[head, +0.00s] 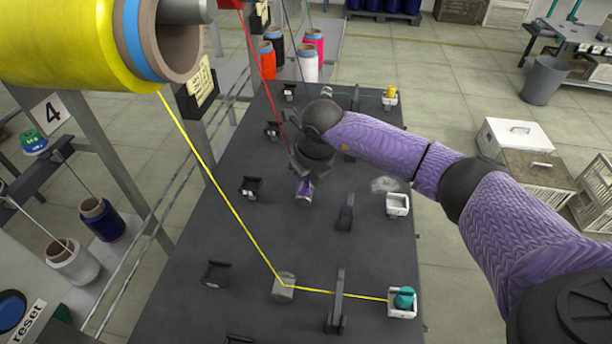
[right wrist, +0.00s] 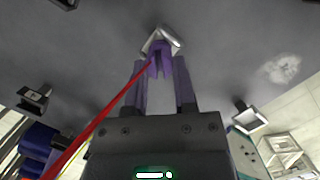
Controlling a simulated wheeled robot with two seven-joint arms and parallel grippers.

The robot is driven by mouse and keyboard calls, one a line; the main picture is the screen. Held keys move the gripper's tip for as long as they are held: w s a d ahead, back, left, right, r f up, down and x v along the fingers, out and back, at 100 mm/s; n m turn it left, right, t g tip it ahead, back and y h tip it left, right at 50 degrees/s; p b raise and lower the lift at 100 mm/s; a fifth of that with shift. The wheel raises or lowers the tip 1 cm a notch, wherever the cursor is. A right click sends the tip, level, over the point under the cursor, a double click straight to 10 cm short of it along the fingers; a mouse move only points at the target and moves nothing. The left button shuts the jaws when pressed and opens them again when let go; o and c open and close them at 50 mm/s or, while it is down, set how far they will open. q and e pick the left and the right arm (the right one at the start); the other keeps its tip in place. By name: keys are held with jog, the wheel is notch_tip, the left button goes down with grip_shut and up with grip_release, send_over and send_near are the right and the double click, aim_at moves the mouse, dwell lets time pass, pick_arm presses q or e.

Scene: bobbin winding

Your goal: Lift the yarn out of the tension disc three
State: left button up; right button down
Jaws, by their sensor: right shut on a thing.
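My right gripper (head: 304,182) is low over the middle of the dark table, with its fingers pointing down. In the right wrist view its purple fingers (right wrist: 160,68) are closed together at the tips. The red yarn (head: 255,72) comes down from the top of the head view to this gripper. It also runs from lower left to the fingertips in the right wrist view (right wrist: 103,116), so the fingers are shut on it. A silvery tension disc (right wrist: 163,40) is right at the fingertips. Whether the yarn still sits in the disc is hidden. My left gripper is not in view.
The yellow yarn (head: 222,190) runs to a disc (head: 284,290), past a dark upright guide (head: 337,305), to a teal bobbin (head: 404,297) in a white holder. Another white holder (head: 398,205) stands empty at the right edge. A big yellow spool (head: 75,40) fills the upper left.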

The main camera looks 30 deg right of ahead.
jog(key=shift+r, duration=0.1)
jog(key=shift+r+p, duration=1.25)
jog(key=shift+r, duration=0.2)
jog(key=shift+r+p, duration=1.25)
jog(key=shift+r, duration=0.3)
